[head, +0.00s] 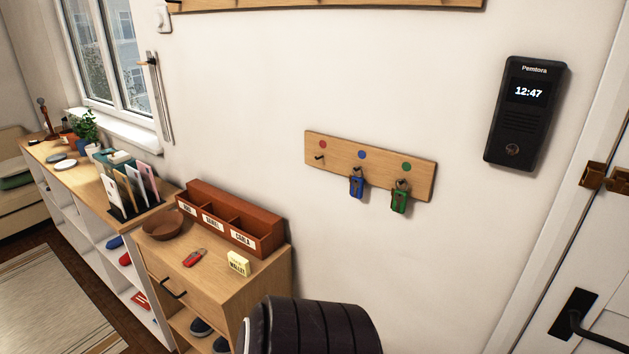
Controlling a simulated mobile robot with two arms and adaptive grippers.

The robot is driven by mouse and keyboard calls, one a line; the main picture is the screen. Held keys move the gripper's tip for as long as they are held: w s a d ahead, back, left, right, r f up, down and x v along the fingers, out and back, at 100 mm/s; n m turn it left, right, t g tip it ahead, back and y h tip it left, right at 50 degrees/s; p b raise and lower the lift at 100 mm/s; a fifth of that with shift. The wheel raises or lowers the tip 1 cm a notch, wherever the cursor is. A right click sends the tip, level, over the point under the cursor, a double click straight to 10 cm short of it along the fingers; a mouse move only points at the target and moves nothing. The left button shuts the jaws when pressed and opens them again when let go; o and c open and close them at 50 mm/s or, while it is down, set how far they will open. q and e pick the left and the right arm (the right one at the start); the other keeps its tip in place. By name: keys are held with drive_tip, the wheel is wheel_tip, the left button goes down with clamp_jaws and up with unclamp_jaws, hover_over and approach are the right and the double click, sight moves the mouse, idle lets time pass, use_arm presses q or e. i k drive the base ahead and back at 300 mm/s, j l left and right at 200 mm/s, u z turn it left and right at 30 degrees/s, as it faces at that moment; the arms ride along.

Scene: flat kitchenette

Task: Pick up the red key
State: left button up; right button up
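The red key (194,257) lies flat on top of the wooden cabinet (215,283). It is between a brown bowl (162,226) and a small yellow box (238,263), in front of a reddish-brown compartment box. A wooden key rack (369,165) is on the wall with red, blue and green dots. Its hook under the red dot is empty. A blue key (356,186) and a green key (400,198) hang from the other hooks. Neither of my grippers shows in the head view.
The compartment box (230,218) stands along the wall at the cabinet's back. A letter holder (130,195) and a plant (86,125) stand on the longer shelf to the left. A door (595,315) is at the far right. A dark ribbed object (312,325) fills the bottom middle.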

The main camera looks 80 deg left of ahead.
sight(194, 257)
drive_tip(key=u, duration=3.5)
drive_tip(key=i+j+z, duration=0.15)
drive_tip(key=j+z, duration=0.15)
drive_tip(key=z, duration=0.2)
drive_tip(key=i+j+z, duration=0.1)
drive_tip(key=j+z, duration=0.25)
drive_tip(key=z, duration=0.15)
drive_tip(key=j+z, duration=0.35)
drive_tip(key=z, duration=0.15)
